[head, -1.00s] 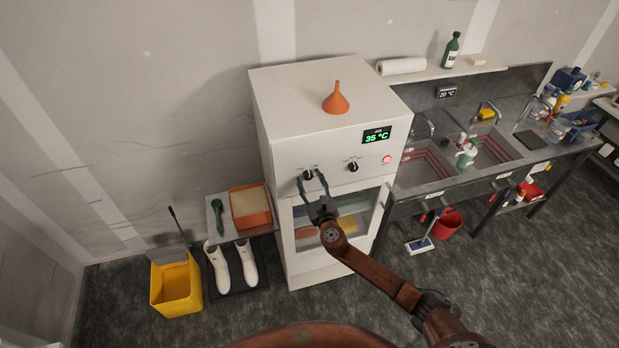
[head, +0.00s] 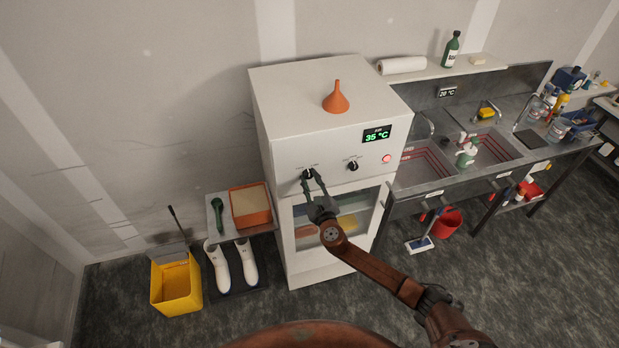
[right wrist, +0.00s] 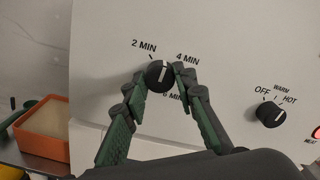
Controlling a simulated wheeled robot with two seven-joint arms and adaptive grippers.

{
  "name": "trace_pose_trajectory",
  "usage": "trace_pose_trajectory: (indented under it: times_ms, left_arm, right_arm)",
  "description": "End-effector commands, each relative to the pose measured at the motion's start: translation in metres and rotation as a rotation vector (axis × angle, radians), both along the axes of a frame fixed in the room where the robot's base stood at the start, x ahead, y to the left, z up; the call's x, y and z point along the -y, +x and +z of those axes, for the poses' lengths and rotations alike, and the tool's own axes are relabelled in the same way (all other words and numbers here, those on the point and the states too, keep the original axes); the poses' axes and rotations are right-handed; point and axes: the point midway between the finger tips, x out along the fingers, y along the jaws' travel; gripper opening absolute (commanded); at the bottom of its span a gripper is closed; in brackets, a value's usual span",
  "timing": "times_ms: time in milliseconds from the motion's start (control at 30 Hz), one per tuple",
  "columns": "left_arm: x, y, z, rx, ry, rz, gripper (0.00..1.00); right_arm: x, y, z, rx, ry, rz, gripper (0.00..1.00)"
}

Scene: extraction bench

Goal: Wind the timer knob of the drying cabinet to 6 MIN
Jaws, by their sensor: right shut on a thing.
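The white drying cabinet (head: 335,130) stands against the wall. Its black timer knob (right wrist: 159,76) is at the left of the front panel, also in the head view (head: 308,174). My right gripper (right wrist: 163,72) is shut on the knob, one finger on either side; it shows in the head view too (head: 314,181). Labels 2 MIN (right wrist: 144,47) and 4 MIN (right wrist: 187,58) lie above the knob; 6 MIN (right wrist: 173,97), below it, is partly covered by a finger. The knob's white line runs nearly upright in the wrist view, its upper end between 2 MIN and 4 MIN. My left gripper is not in view.
A second knob (right wrist: 271,114), marked OFF, WARM and HOT, sits to the right, with a lit red lamp (head: 387,159) beyond it. The display (head: 377,134) reads 35 °C. An orange funnel (head: 336,98) stands on top. An orange tray (head: 250,205) is left of the cabinet.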

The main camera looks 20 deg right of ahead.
Motion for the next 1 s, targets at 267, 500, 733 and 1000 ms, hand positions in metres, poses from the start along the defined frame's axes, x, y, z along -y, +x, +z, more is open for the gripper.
trace_pose_trajectory:
  times_ms: [267,500,733,1000]
  left_arm:
    - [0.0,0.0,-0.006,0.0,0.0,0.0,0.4]
    - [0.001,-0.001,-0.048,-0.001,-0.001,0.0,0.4]
    - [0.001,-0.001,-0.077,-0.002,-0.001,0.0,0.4]
    - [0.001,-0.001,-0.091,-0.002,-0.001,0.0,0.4]
  right_arm:
    - [-0.001,0.0,-0.002,-0.002,0.055,0.0,0.01]
    - [-0.001,-0.001,-0.007,-0.02,0.627,0.001,0.01]
    - [-0.001,-0.001,-0.006,-0.043,1.303,0.0,0.01]
    - [-0.001,-0.001,-0.002,-0.072,2.144,0.0,0.01]
